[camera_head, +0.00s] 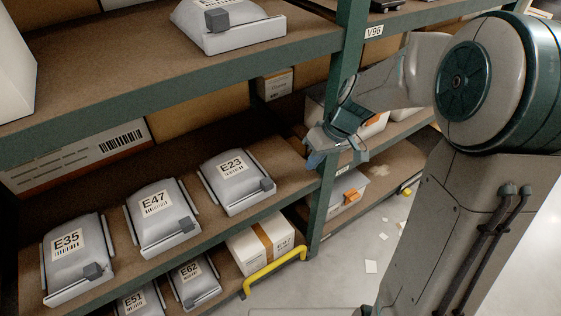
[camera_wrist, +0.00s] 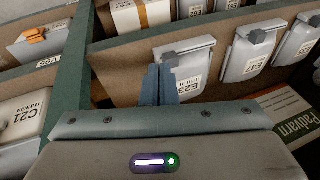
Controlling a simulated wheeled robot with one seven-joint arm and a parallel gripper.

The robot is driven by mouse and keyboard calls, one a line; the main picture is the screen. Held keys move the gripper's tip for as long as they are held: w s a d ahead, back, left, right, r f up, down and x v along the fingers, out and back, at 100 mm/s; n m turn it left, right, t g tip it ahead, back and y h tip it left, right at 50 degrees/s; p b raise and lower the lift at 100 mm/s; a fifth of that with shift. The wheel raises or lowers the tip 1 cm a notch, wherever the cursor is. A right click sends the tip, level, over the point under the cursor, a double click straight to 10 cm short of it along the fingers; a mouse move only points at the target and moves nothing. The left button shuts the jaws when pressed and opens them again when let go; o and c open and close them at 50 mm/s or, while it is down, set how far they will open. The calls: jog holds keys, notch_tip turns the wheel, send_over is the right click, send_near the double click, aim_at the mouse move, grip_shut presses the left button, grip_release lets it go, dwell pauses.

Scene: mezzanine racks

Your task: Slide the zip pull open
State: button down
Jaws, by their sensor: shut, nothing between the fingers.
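Grey-white pouches with barcode labels lie on the middle shelf: E35 (camera_head: 68,262), E47 (camera_head: 156,222) and E23 (camera_head: 243,187). Which pull the task means I cannot tell.
A green rack upright (camera_head: 340,90) stands close behind my gripper. Pouches E51 (camera_head: 140,300) and E62 (camera_head: 194,278) lie on the shelf below, beside a taped carton (camera_head: 260,243). A yellow rail (camera_head: 275,270) guards the front. The floor (camera_head: 345,280) has scattered paper.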

aim_at(267, 184)
jog(key=w+a+f+y, duration=0.1)
jog(key=w+a+f, duration=0.1)
jog(key=f, duration=0.3)
jog(key=w+a+f+n+y+b, duration=0.1)
jog(key=w+a+f, duration=0.2)
jog(key=f, duration=0.2)
jog(key=w+a+f+y+b, duration=0.1)
jog(key=w+a+f, duration=0.2)
jog(key=f, duration=0.2)
jog(key=shift+a+n, duration=0.15)
jog(key=shift+n, duration=0.25)
